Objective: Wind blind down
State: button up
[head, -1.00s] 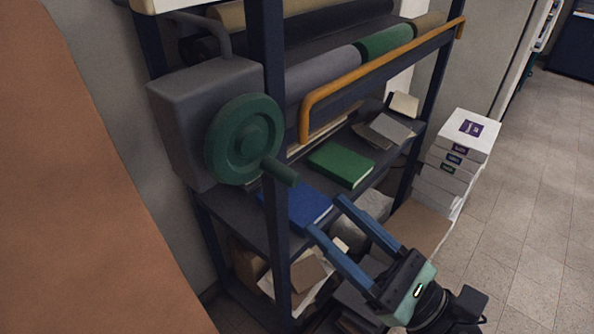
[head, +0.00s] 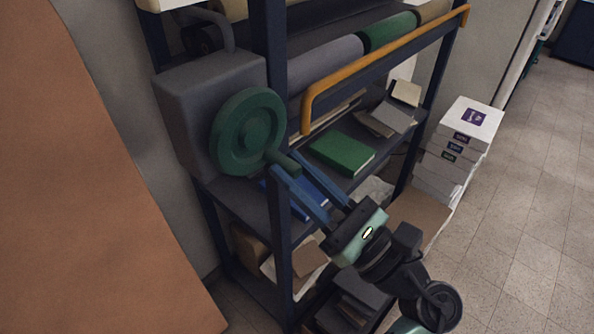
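A green hand wheel (head: 245,132) with a stub handle (head: 282,161) sits on the front of a grey box (head: 190,95) at the rack's left end. The handle sticks out at the wheel's lower right. My gripper (head: 288,167) is open, its two blue fingers apart. Its fingertips are at the handle's outer end, one to each side in the picture; I cannot tell whether they touch it. No hanging blind can be made out. A grey roll with a green band (head: 388,33) lies across the rack behind an orange rail (head: 385,65).
A dark post (head: 277,215) stands close behind my fingers. Shelves hold a green book (head: 342,152), a blue book (head: 318,192) and papers. White boxes (head: 468,125) are stacked at right. A brown panel (head: 90,200) fills the left. The floor at right is clear.

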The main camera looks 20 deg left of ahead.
grip_shut()
jog(key=shift+s+m, duration=0.1)
jog(key=shift+m, duration=0.3)
